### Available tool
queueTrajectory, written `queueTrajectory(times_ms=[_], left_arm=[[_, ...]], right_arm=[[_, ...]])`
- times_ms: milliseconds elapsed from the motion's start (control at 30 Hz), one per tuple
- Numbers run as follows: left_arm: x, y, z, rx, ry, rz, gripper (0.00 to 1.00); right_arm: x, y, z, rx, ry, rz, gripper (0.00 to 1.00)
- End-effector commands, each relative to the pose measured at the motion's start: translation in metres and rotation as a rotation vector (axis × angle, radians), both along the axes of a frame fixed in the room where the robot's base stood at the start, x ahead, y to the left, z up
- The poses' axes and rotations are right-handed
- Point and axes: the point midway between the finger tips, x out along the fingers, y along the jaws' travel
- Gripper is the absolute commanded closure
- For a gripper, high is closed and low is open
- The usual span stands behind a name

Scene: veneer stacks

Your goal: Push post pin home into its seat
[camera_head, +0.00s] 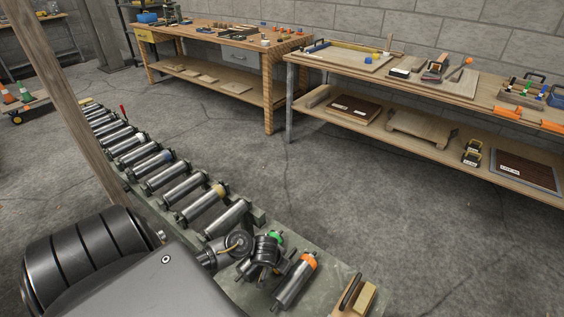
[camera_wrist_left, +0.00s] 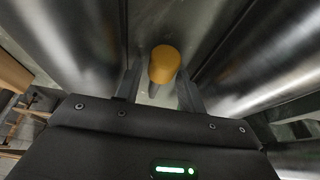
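A short pin with a rounded yellow-orange top (camera_wrist_left: 164,62) stands out between dark metal rollers in the left wrist view. I take it to be the post pin; its lower end and the seat are not clear. My left gripper (camera_wrist_left: 158,92) has its two dark fingers apart, one on each side of the pin, with a gap visible on each side. In the head view my left gripper (camera_head: 264,256) is low over the near end of the roller row, and I cannot make out the pin there. My right gripper is not in view.
A row of metal rollers (camera_head: 182,188) runs from lower middle to upper left, close to a wooden post (camera_head: 72,105). A roller with an orange band (camera_head: 308,260) lies beside my left gripper. Workbenches (camera_head: 440,82) stand along the block wall. The floor between is clear.

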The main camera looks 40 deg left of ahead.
Motion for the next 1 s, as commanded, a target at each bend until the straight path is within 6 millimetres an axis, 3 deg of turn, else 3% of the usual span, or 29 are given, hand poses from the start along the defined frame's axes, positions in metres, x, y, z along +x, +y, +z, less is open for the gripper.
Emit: queueTrajectory(times_ms=[267, 533, 833, 1000], left_arm=[[0.001, 0.001, -0.003, 0.0, 0.0, -0.001, 0.62], [0.001, 0.0, -0.004, 0.001, 0.0, 0.0, 0.96], [0.001, 0.0, -0.001, 0.0, -0.001, 0.0, 0.97], [0.001, 0.0, 0.016, -0.001, -0.002, 0.001, 0.97]], right_arm=[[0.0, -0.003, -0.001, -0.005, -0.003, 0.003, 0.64], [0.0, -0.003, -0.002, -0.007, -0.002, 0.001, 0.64], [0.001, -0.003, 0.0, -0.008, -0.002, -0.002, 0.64], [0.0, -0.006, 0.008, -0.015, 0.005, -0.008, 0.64]])
